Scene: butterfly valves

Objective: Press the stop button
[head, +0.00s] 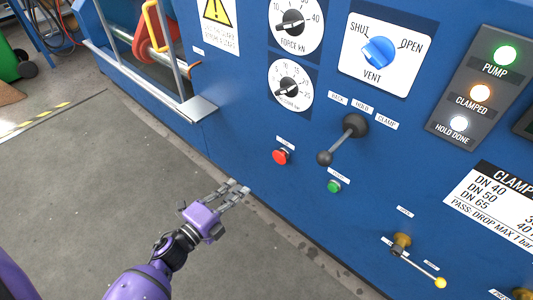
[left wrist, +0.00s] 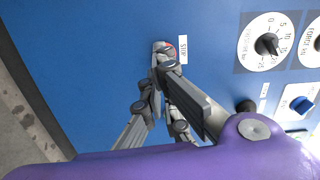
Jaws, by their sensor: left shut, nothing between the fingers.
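The red stop button (head: 280,157) sits on the blue panel, below a small white label. In the left wrist view only a sliver of red (left wrist: 169,46) shows behind my fingertips, next to the label reading STOP (left wrist: 183,50). My left gripper (head: 238,189) is shut and empty, below and left of the button in the head view. In the left wrist view its fingertips (left wrist: 163,57) overlap the button, and I cannot tell how large the gap is. My right gripper is not in view.
A green button (head: 334,186) and a black lever (head: 342,138) are right of the red one. A yellow-tipped valve handle (head: 420,267) sticks out lower right. A metal ledge (head: 197,108) juts out at upper left. The grey floor is clear around my arm.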

